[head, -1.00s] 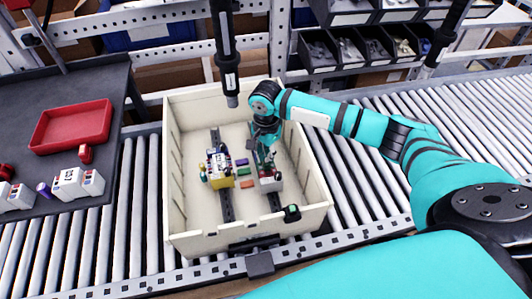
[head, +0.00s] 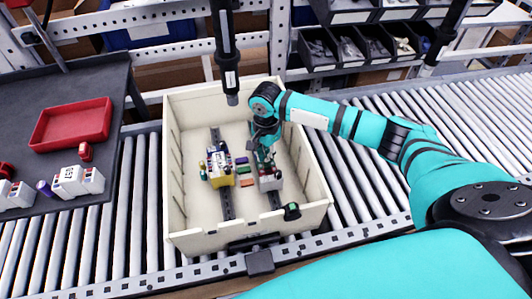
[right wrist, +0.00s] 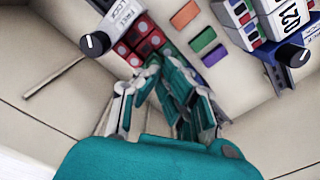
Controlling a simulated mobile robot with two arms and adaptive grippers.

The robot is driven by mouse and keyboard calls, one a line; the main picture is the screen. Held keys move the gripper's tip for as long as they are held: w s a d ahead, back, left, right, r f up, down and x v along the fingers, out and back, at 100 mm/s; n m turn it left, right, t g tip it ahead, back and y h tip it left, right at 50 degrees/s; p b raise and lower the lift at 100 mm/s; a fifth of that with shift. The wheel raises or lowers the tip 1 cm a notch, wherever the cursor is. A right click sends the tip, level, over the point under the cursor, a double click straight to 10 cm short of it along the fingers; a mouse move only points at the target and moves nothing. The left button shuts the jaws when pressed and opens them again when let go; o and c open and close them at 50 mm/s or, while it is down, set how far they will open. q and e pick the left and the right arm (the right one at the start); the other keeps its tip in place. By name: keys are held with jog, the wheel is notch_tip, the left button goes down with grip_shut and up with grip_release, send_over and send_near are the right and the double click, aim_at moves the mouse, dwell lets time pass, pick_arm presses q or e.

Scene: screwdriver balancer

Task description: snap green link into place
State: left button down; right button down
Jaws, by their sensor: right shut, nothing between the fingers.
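A green piece (head: 243,170), which looks like a loose link, lies on the crate floor between two rail assemblies. It also shows in the right wrist view (right wrist: 203,40), between an orange piece (right wrist: 186,14) and a purple piece (right wrist: 215,55). Whether the tips touch the module cannot be told. My left gripper is not in view.
The beige crate (head: 178,215) stands on a roller conveyor, its walls around my gripper. A yellow-based module (head: 219,170) is on the left rail. A black hanging tool (head: 228,60) is above the crate's far edge. A red tray (head: 70,125) lies on the left table.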

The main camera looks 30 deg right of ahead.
aim_at(267, 164)
jog(key=shift+s+f, duration=0.4)
jog(key=shift+f, duration=0.4)
jog(key=shift+f+b, duration=0.3)
jog(key=shift+f, duration=0.95)
dwell(0.5)
jog(key=r+p, duration=0.2)
jog(key=p, duration=0.1)
jog(key=shift+w+r, duration=0.25)
jog(key=shift+w, duration=0.05)
notch_tip(267, 164, up, 3)
jog(key=p, duration=0.3)
jog(key=shift+p, duration=0.3)
jog(key=shift+f, duration=0.1)
dwell(0.3)
